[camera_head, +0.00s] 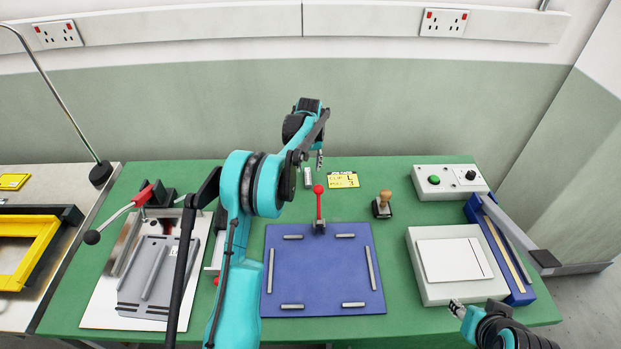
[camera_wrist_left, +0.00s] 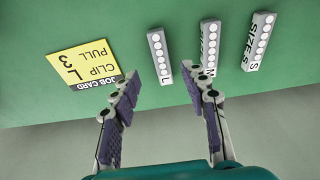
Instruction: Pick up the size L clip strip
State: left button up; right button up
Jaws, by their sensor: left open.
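The size L clip strip (camera_wrist_left: 160,57) is a short grey bar with a row of white dots and an L at its end. It lies on the green bench top, nearest the job card, and shows in the head view (camera_head: 308,178) beside my left gripper (camera_head: 319,157). In the left wrist view my left gripper (camera_wrist_left: 164,83) is open and empty, with the L strip ahead, lined up between its fingertips. The size M strip (camera_wrist_left: 209,45) and size S strip (camera_wrist_left: 259,42) lie beside it; my arm hides them in the head view. My right gripper (camera_head: 458,308) is low at the right.
A yellow job card (camera_wrist_left: 82,67) reading "CLIP L, PULL 3" lies beside the L strip. A blue plate with a red-knobbed lever (camera_head: 319,205) and a stamp (camera_head: 382,205) stand nearer. A control box (camera_head: 449,181) is at the back right. The wall rises close behind.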

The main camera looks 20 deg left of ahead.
aim_at(308, 176)
pick_arm(q)
jog(key=f, duration=0.2)
jog(key=f+b, duration=0.1)
jog(key=f, duration=0.1)
jog(key=w+f+b, duration=0.1)
jog(key=f, duration=0.1)
jog(key=shift+a, duration=0.35)
jog(key=shift+r, duration=0.2)
grip_shut()
